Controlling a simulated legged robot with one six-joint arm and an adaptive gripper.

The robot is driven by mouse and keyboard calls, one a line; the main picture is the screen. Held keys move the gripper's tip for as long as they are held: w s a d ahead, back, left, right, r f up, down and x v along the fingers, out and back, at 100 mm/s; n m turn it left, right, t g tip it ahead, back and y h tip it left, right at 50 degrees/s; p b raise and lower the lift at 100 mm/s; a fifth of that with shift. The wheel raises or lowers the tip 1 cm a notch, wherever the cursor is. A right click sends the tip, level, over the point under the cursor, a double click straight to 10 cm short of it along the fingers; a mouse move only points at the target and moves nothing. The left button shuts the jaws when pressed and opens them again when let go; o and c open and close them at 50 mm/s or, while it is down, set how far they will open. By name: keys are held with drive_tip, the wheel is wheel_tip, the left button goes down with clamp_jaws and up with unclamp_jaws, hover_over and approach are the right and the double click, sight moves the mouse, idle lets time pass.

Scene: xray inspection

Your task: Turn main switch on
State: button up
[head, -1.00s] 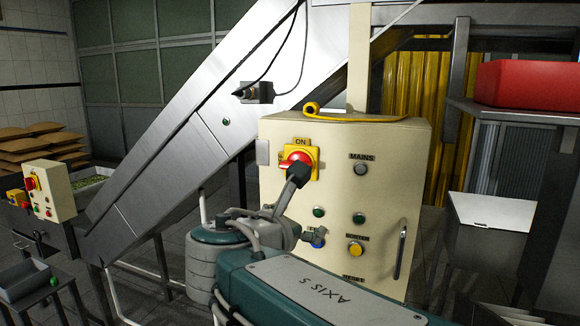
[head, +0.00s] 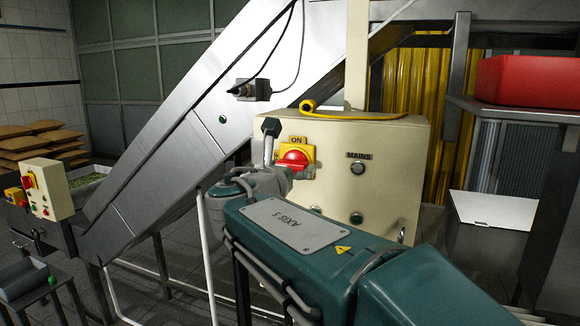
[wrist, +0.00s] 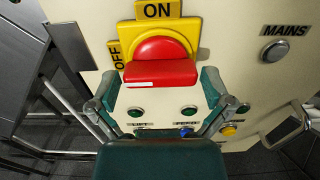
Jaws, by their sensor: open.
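The main switch is a red rotary knob (head: 293,160) on a yellow plate with an ON label above, on the upper left of the cream control cabinet (head: 395,160). In the wrist view the red knob (wrist: 160,72) fills the upper middle, with ON above and OFF to its left. Its thick grip bar lies roughly level, with a white mark near its left end. My gripper (wrist: 157,85) is open, one finger on each side of the bar, with gaps between. In the head view my gripper (head: 280,150) is at the knob and partly hides the plate.
A grey MAINS lamp (head: 357,168) is right of the switch and looks unlit. Green buttons (wrist: 188,110) and a yellow button (wrist: 229,130) sit lower on the cabinet. A sloping metal conveyor (head: 190,150) stands behind left.

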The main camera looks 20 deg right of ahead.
drive_tip(key=shift+w+d, duration=0.2)
drive_tip(key=shift+w, duration=0.1)
